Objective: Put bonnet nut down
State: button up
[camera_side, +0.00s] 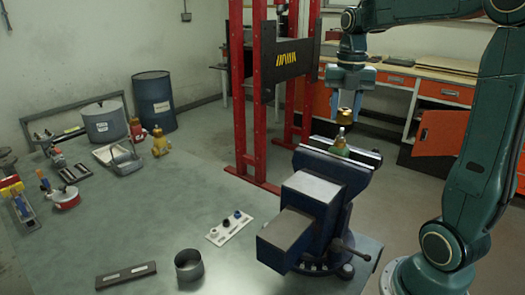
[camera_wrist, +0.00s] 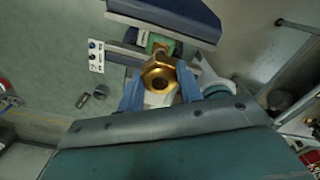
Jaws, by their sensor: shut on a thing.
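The bonnet nut (camera_wrist: 159,76) is a brass hex nut with a hole through it. It sits between the two blue fingers of my gripper (camera_wrist: 160,95) in the wrist view. In the side view my gripper (camera_side: 350,98) points down with the nut (camera_side: 345,115) at its fingertips, shut on it. Below the nut is a green valve body (camera_side: 340,148) with a stem, standing in the blue vise (camera_side: 320,195). The nut is over the stem; I cannot tell whether they touch.
A dark flat bar (camera_side: 126,275) lies at the front. Several parts and tools crowd the bench's far left. The middle of the bench is clear.

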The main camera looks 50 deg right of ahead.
jog(key=shift+r, duration=0.1)
jog(key=shift+r, duration=0.55)
notch_tip(320, 180, up, 4)
send_over(266, 204)
notch_tip(266, 204, down, 19)
dwell(0.9)
notch_tip(266, 204, down, 20)
jog(key=shift+r, duration=0.1)
dwell(1.0)
